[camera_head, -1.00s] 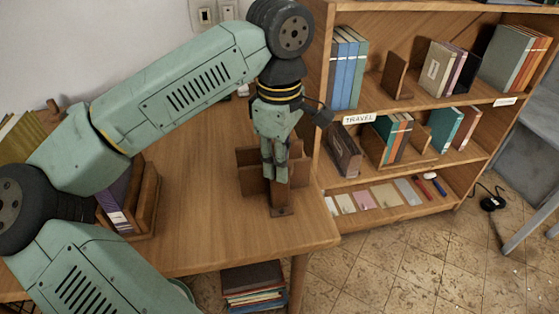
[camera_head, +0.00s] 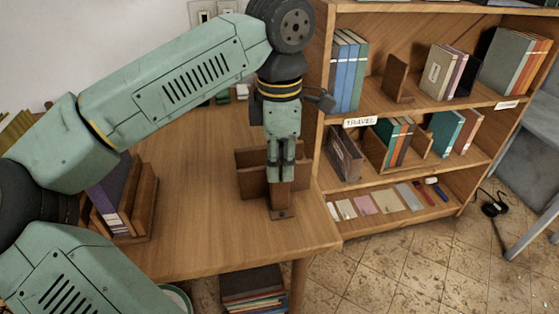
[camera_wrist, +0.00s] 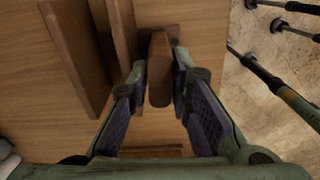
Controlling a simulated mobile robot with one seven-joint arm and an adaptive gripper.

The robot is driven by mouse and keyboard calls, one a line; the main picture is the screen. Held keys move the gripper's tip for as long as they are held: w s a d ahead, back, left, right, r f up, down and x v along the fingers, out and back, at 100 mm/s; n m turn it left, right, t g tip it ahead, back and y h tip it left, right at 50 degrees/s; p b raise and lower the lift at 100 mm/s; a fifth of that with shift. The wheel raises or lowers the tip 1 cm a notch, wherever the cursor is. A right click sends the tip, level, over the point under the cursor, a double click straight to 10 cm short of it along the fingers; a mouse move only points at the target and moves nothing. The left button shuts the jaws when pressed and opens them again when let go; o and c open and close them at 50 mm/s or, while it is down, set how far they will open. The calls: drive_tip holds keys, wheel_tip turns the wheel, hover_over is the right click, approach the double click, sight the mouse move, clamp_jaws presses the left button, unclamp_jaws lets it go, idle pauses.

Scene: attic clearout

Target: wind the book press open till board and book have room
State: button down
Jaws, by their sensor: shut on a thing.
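The wooden book press (camera_head: 250,160) stands on the desk near its right end, with upright brown boards. It also shows in the wrist view (camera_wrist: 75,60), where its boards run along the left of my gripper. My gripper (camera_head: 281,176) points down at the press's near right side. In the wrist view my gripper (camera_wrist: 160,90) is shut on the press's brown wooden handle (camera_wrist: 160,70), which lies between the two purple-padded fingers. The fingers hide part of the handle and the press's screw. I cannot tell how wide the press gap is.
The desk top (camera_head: 200,190) is clear between the press and a wooden rack with a purple book (camera_head: 110,195) at left. A shelf unit (camera_head: 400,120) with books stands close at right. More books (camera_head: 252,290) are stacked below the desk.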

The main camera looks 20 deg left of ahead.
drive_tip(key=n, duration=0.3)
drive_tip(key=shift+b, duration=0.3)
drive_tip(key=n+b, duration=0.1)
drive_tip(key=n, duration=0.2)
drive_tip(key=shift+f+n, duration=0.1)
drive_tip(key=shift+n, duration=1.1)
drive_tip(key=c, duration=1.4)
unclamp_jaws()
drive_tip(key=shift+c, duration=0.2)
drive_tip(key=shift+r+p, duration=3)
drive_tip(key=shift+r, duration=1.15)
